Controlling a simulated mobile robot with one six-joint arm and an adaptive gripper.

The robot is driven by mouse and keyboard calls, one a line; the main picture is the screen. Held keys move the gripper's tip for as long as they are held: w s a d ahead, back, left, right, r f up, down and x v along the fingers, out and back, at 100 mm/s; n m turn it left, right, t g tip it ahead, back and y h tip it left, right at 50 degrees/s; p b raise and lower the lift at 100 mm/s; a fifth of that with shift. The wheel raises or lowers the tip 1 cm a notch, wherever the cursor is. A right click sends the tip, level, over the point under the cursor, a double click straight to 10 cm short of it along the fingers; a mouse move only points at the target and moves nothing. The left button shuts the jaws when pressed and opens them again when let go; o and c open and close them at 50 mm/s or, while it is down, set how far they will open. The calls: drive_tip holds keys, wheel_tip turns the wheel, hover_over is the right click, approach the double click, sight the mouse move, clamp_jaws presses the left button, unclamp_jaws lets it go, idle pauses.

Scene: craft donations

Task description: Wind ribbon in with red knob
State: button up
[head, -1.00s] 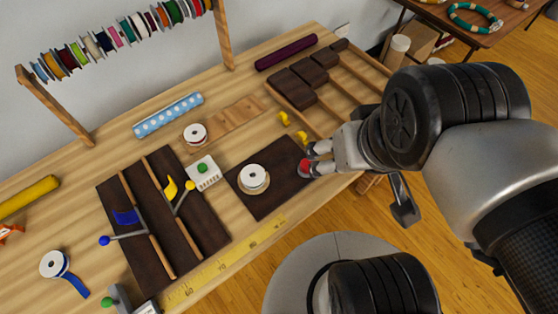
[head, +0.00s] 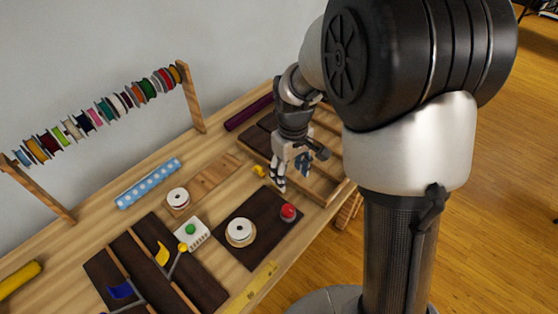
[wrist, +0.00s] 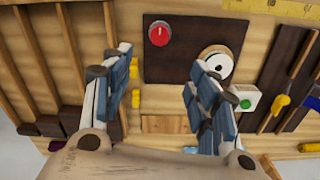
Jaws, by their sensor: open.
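The red knob (head: 288,211) sits on the right part of a dark brown board on the table. In the wrist view the red knob (wrist: 159,34) shows as a red disc with a pale mark. A white spool (head: 240,231) lies on the same board, left of the knob; it also shows in the wrist view (wrist: 216,62), partly hidden by a finger. My gripper (head: 289,180) is open and empty, beyond the knob and apart from it. Its fingers (wrist: 161,90) spread wide in the wrist view. I cannot make out a ribbon leading to the knob.
A white box with a green button (head: 191,233) stands left of the board. A wooden divided tray (head: 312,187) lies beside my gripper. Yellow pieces (head: 259,170) lie near the tray. A rack of colored spools (head: 96,114) stands at the back left.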

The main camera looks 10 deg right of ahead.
sight(288, 209)
wheel_tip(288, 209, down, 18)
drive_tip(key=b, duration=0.5)
drive_tip(key=shift+r, duration=0.1)
drive_tip(key=c, duration=1.1)
